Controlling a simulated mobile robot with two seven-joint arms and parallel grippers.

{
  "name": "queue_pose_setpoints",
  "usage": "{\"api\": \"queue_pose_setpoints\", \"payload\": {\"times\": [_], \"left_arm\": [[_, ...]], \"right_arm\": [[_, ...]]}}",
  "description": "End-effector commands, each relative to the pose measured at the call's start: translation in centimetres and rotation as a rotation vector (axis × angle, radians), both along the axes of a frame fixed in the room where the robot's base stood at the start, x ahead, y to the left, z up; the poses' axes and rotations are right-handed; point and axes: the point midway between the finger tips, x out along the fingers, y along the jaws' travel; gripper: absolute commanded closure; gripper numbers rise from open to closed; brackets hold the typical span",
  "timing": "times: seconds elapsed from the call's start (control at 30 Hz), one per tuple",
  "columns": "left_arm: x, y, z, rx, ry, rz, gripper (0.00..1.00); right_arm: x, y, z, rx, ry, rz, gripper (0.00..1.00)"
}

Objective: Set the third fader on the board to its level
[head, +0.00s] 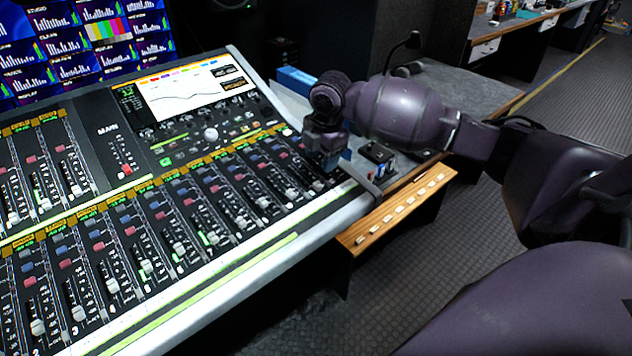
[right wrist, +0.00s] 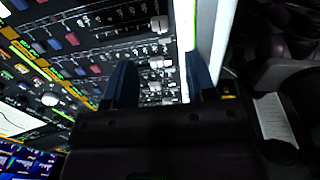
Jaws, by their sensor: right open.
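The mixing board (head: 206,306) fills the left of the head view, a sloped console with several rows of faders. White fader caps (head: 179,248) stand at different heights along its lower bank. I cannot tell which fader is the third. My right gripper (head: 329,158) is over the right end of the board, pointing down, and hides the faders there. In the right wrist view, its two blue fingers are apart (right wrist: 160,82), with white fader caps (right wrist: 160,62) and the board's pale front edge showing between and beyond them. No cap is visibly held. My left gripper is out of view.
The board's lit screen (head: 195,90) and a wall of monitors (head: 85,40) are behind. A wooden ledge with pale buttons (head: 395,215) juts out at the board's right end. A grey desk (head: 455,85) stands behind my right arm. The dark floor (head: 400,280) is clear.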

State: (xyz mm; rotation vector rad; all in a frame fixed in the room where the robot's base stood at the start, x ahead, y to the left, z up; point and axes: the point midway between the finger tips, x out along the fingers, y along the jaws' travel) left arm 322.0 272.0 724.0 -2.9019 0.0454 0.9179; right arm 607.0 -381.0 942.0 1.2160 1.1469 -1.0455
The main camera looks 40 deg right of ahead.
Motion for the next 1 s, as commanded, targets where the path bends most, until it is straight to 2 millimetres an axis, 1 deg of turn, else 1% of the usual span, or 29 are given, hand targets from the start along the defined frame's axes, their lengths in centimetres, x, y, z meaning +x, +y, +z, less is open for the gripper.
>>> {"api": "queue_pose_setpoints", "payload": {"times": [0.03, 0.2, 0.3, 0.5, 0.67, 0.97, 1.0], "left_arm": [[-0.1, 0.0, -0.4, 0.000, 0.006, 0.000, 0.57], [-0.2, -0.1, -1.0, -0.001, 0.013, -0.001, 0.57], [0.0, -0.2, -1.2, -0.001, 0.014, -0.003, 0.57], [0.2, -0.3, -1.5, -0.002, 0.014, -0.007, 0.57], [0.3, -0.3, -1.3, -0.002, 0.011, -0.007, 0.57], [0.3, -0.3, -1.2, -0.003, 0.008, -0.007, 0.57], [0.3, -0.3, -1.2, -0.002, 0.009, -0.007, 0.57]], "right_arm": [[0.0, 0.0, -1.3, 0.001, 0.007, -0.001, 0.49], [0.4, 0.1, -4.4, 0.001, 0.008, -0.002, 0.49], [0.7, 0.1, -6.0, 0.001, 0.008, -0.003, 0.49], [1.0, 0.1, -8.1, 0.000, 0.004, -0.002, 0.49], [1.2, 0.1, -8.8, -0.001, 0.001, -0.002, 0.49], [1.2, 0.1, -8.8, -0.001, 0.000, -0.002, 0.49], [1.2, 0.1, -8.8, -0.001, 0.000, -0.002, 0.55]]}}
